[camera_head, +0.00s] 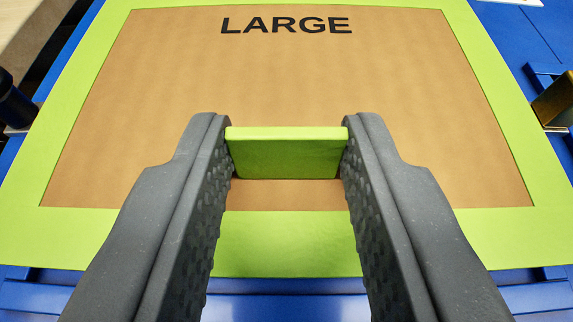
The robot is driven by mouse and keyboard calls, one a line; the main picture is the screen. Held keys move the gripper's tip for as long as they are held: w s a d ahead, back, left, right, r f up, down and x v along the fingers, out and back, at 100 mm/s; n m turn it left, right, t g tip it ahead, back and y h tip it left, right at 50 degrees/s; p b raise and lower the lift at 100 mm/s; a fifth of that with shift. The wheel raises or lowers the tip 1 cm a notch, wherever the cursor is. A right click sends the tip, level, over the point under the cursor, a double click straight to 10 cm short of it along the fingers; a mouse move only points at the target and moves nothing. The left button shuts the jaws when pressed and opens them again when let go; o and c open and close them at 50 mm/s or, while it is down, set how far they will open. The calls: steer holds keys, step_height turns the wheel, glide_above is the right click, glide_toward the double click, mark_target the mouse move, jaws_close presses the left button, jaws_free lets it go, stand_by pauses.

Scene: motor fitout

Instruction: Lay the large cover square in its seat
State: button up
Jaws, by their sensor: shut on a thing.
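The large cover (290,85) is a flat tan panel with a green border and the black word LARGE near its far edge. A green block-like grip (287,155) stands up near the cover's near edge. My gripper (287,150) is shut on this green grip, one dark finger on each side. The cover spans most of the view and lies over a blue structure. The seat itself is hidden, and I cannot tell whether the cover rests in it or is held above it.
Blue framework (285,300) shows along the near edge and at both sides. A dark cylindrical part (14,103) stands at the left edge. A blue bracket with a dark and brassy part (555,100) is at the right edge. A pale surface (28,35) is at the far left.

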mark_target(287, 277)
steer(key=shift+f, duration=1.6)
stand_by(2.1)
steer(key=o, duration=1)
steer(key=shift+s, duration=0.1)
steer(key=p+v, duration=0.1)
steer(key=v, duration=1.2)
steer(key=shift+s+r, duration=0.15)
steer(key=shift+s, duration=0.1)
